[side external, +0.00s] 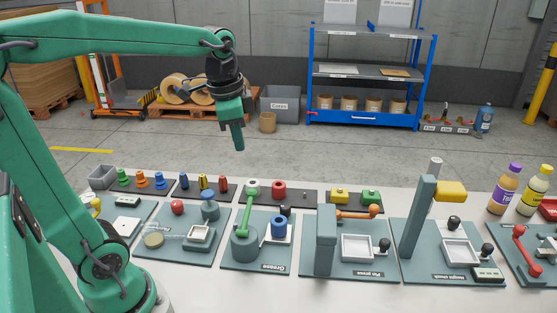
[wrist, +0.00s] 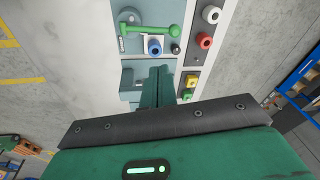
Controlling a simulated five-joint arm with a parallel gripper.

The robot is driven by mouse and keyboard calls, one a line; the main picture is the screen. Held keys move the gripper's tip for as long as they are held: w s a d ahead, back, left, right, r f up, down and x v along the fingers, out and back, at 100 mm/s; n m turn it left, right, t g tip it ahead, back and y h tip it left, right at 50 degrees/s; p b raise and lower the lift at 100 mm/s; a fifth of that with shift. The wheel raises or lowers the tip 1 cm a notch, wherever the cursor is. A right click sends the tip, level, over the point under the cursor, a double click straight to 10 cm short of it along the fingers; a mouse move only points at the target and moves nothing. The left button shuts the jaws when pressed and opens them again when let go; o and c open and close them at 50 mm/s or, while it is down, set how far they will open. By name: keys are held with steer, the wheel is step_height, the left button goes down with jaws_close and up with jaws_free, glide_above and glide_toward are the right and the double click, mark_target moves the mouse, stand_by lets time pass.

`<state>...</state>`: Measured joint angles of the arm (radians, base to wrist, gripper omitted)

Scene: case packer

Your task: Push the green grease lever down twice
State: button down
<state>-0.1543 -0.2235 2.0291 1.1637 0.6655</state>
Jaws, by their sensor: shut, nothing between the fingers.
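The green grease lever (side external: 247,210) is on the station labelled Grease (side external: 272,268), rising from a round grey-blue pot (side external: 244,244) to a green knob. In the wrist view the lever (wrist: 152,29) lies across the plate, beyond my fingertips. A blue ring-shaped part (side external: 278,229) sits beside the pot. My gripper (side external: 238,147) is shut and empty, pointing down, high above the bench and apart from the lever. In the wrist view my gripper's fingers (wrist: 162,70) are together and cover part of the neighbouring station.
A station with a red knob (side external: 177,207) is on the left. Red and white parts (side external: 279,189) sit behind the lever. The air above the bench around my gripper is free.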

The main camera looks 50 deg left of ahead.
steer(key=w+a+f+m+g, duration=0.1)
steer(key=w+a+m+g, duration=0.1)
steer(key=w+a+m, duration=0.1)
steer(key=shift+w+a+f, duration=0.15)
steer(key=shift+w+a, duration=0.4)
steer(key=shift+w, duration=0.6)
steer(key=shift+f, duration=0.1)
step_height(320, 180, down, 14)
steer(key=shift+r, duration=0.1)
stand_by(0.3)
stand_by(0.4)
